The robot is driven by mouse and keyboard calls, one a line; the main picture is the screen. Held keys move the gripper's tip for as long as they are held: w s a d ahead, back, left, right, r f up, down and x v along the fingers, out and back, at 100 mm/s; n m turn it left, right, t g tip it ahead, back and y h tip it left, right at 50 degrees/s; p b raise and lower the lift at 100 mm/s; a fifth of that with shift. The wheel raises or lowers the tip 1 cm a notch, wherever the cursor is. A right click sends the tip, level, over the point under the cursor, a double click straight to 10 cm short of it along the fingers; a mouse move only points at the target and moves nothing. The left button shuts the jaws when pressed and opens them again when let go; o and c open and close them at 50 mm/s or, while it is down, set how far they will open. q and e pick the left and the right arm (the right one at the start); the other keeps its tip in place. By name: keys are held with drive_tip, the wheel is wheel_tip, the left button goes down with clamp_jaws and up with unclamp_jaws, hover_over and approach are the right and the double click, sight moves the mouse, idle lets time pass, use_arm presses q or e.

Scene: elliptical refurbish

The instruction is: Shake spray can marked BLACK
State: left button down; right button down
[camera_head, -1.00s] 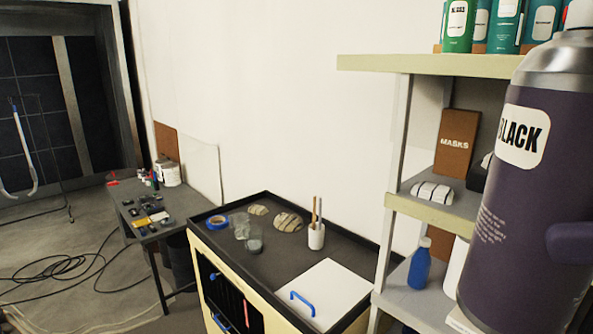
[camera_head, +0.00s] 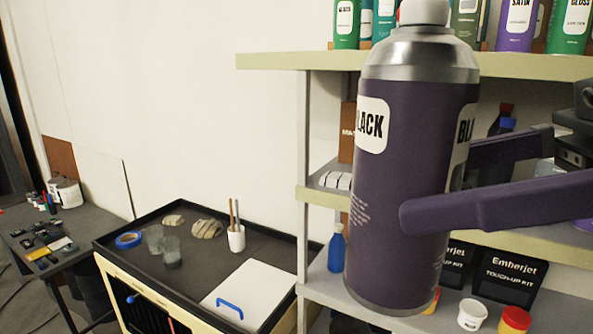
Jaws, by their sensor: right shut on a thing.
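The purple spray can (camera_head: 395,190) marked BLACK is large and close in the head view, right of centre. It has a silver shoulder and a pale cap, and it stands nearly upright in the air. My right gripper (camera_head: 450,185) comes in from the right with two dark purple fingers. The near finger crosses the front of the can, and the other passes behind its right side. The gripper is shut on the can. My left gripper is out of view.
Behind the can stands a shelf unit (camera_head: 270,62) with several spray cans on top and Emberjet boxes (camera_head: 510,276) lower down. A black-topped cart (camera_head: 195,262) with cups and blue tape (camera_head: 128,239) is left of it. A small table (camera_head: 90,222) stands at far left.

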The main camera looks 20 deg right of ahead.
sight(462, 52)
wheel_tip(462, 52, up, 8)
drive_tip(key=shift+f, duration=0.2)
wheel_tip(462, 52, down, 8)
drive_tip(key=shift+r, duration=0.2)
wheel_tip(462, 52, up, 7)
drive_tip(key=shift+w+d+r, duration=0.1)
drive_tip(key=shift+r, duration=0.1)
wheel_tip(462, 52, down, 6)
drive_tip(key=shift+f, duration=0.35)
wheel_tip(462, 52, up, 7)
drive_tip(key=shift+f, duration=0.1)
wheel_tip(462, 52, down, 7)
drive_tip(key=shift+f, duration=0.2)
drive_tip(key=shift+r, duration=0.1)
